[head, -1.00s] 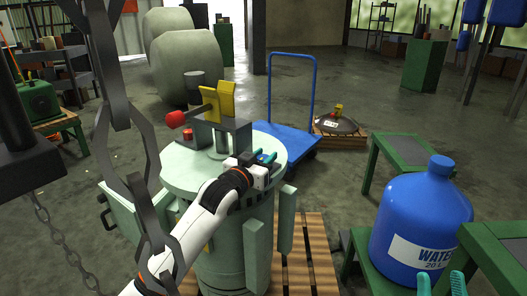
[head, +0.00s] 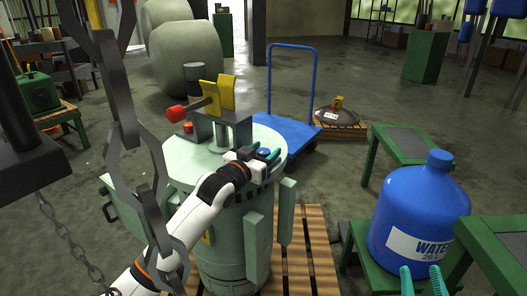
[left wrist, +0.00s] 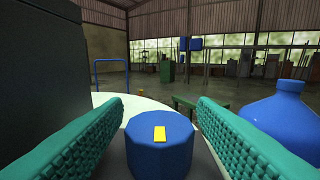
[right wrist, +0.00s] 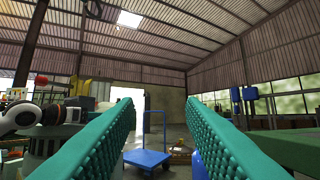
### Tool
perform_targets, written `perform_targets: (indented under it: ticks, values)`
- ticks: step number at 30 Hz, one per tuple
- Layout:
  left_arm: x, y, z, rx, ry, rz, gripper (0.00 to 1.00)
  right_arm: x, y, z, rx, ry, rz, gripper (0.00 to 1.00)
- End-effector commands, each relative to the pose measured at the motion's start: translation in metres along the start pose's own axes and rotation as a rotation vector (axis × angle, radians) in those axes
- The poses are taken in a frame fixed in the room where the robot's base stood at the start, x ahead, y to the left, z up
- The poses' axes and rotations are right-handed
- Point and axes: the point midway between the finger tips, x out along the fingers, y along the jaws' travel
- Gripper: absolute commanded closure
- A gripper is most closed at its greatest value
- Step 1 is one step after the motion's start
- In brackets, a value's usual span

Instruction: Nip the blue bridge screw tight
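The blue bridge screw (head: 264,151) sits on the top of the pale green disperser vessel (head: 184,160), near its right edge. In the left wrist view it is a short blue cylinder (left wrist: 158,155) with a yellow mark on top. My left gripper (head: 268,154) is open at the screw; its teal fingers stand on either side of it, with narrow gaps showing in the left wrist view. My right gripper (head: 421,270) is open and empty, low in front of the water bottle. It also shows in the right wrist view (right wrist: 163,105).
A grey bridge with a yellow block (head: 219,95) and red knob stands on the vessel lid, beside my left gripper. A blue water bottle (head: 421,205) stands on a green stand at right. A blue cart (head: 290,130) is behind. Chain links hang at the left front.

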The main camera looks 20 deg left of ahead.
Motion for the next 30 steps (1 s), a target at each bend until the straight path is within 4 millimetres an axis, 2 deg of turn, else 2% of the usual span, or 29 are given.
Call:
perform_targets:
  ticks: [11,14,20,30]
  values:
    - [-0.003,0.000,0.002,0.001,-0.003,0.001,0.45,0.001,0.000,0.000,0.000,0.007,0.000,0.64]
    - [-0.011,0.000,0.003,0.001,-0.003,0.001,0.45,0.000,-0.002,-0.009,-0.003,0.075,-0.004,0.64]
    - [-0.042,0.001,0.003,0.001,-0.001,0.001,0.45,-0.008,-0.007,-0.038,-0.009,0.284,-0.015,0.64]
    - [-0.099,0.000,0.002,0.002,0.000,0.000,0.45,-0.040,-0.015,-0.085,-0.016,0.645,-0.037,0.64]
